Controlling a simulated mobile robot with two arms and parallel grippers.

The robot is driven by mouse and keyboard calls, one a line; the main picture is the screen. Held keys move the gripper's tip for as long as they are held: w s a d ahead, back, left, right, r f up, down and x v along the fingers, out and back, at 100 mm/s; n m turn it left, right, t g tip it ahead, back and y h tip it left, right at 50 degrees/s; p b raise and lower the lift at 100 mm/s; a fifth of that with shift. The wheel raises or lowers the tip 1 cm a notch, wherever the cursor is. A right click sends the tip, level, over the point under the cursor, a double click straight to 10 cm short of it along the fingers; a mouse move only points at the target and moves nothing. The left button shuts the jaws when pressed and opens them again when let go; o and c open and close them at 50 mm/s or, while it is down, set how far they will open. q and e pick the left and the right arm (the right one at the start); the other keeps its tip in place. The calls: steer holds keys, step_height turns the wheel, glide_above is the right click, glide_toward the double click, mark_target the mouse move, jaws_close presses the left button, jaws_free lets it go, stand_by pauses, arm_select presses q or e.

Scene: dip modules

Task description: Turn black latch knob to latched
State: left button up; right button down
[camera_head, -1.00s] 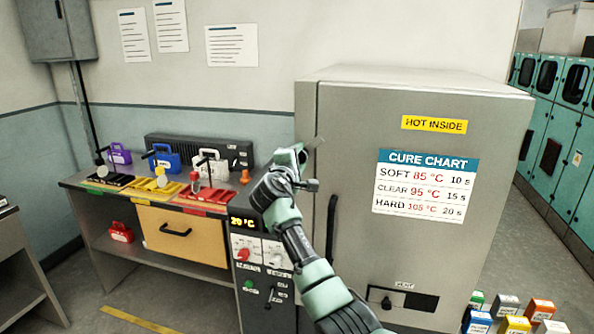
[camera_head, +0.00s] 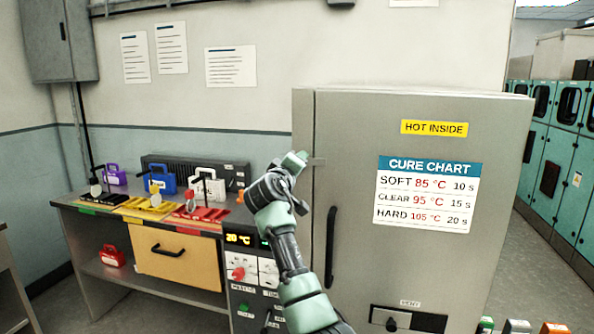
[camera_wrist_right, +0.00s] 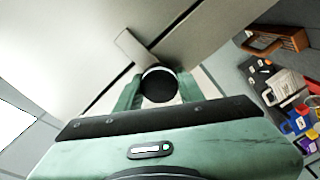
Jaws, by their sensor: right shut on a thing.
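The black latch knob (camera_wrist_right: 158,86) shows as a dark round end between the fingers of my right gripper (camera_wrist_right: 157,92) in the right wrist view. The fingers are shut on it from both sides. A flat grey latch bar (camera_wrist_right: 136,48) runs from the knob across the dark door seam, roughly square to it. In the head view my right gripper (camera_head: 297,160) is at the upper left edge of the grey oven door (camera_head: 350,130), and the bar (camera_head: 318,161) shows level beside it. The knob is hidden there by the gripper. My left gripper is not in view.
A black door handle (camera_head: 331,245) stands below the latch, close to my right forearm. Left of the oven, a bench holds coloured trays (camera_head: 148,209) and a control panel (camera_head: 248,270). Several coloured blocks (camera_head: 517,327) are at the bottom right.

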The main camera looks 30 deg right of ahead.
steer(key=shift+f, duration=0.1)
stand_by(0.5)
steer(key=c, duration=0.9)
jaws_free()
steer(key=b+v, duration=0.2)
steer(key=v, duration=0.5)
steer(key=shift+s+a, duration=0.25)
steer(key=shift+s, duration=0.05)
